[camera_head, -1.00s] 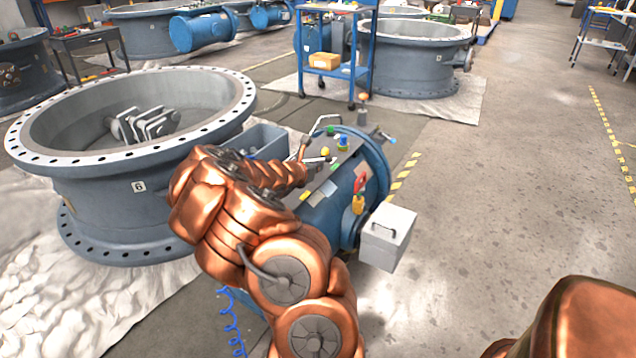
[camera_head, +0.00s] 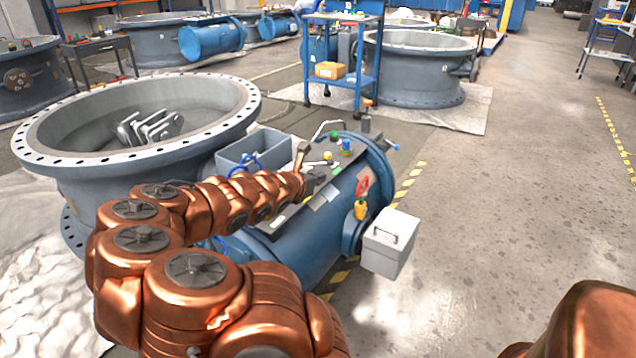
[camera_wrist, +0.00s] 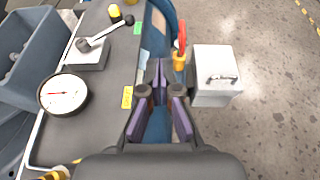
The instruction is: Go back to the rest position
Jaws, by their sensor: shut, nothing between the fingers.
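My copper arm reaches across the left and middle of the head view, and my gripper (camera_head: 318,180) is at its end, above the top of the blue cylinder (camera_head: 300,240). In the wrist view my gripper (camera_wrist: 160,85) points down with its purple-padded fingers close together and nothing between them. Below it are the edge of the dark panel (camera_wrist: 110,110) and the blue cylinder side. The fingers seem apart from the panel, though the exact gap is hard to tell.
A round gauge (camera_wrist: 63,94) and a lever on a grey block (camera_wrist: 88,52) stand on the panel. A grey box (camera_head: 390,243) and a red-and-yellow lock (camera_head: 361,200) are at the cylinder's right. A big flanged valve body (camera_head: 140,130) stands left.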

